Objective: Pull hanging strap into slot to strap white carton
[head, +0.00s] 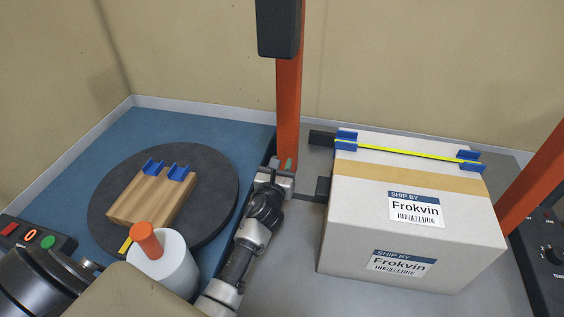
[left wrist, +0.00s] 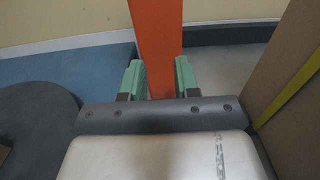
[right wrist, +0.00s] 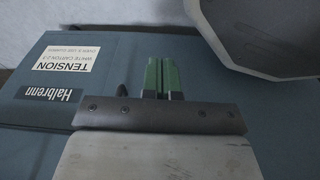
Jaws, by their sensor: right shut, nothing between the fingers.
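The white carton (head: 350,215) stands on the grey table at the right, with labels and a tan tape band. A yellow strap (head: 405,152) runs across its top between blue corner pieces (head: 346,138). In the left wrist view the yellow strap (left wrist: 296,84) slants along the carton's shaded side (left wrist: 292,125). My left gripper (head: 283,167) is left of the carton by the orange post (head: 288,105). Its green fingers (left wrist: 158,80) are apart with the post showing in the gap, no strap visible there. My right gripper (right wrist: 161,78) has its fingers together. I cannot make out the slot.
A round dark turntable (head: 215,185) holds a wooden block (head: 135,200) with blue clips. A white cylinder with an orange top (head: 165,265) stands in front. A teal panel labelled Halbrenn (right wrist: 45,110) lies below my right gripper. Another orange post (head: 535,185) rises at the right.

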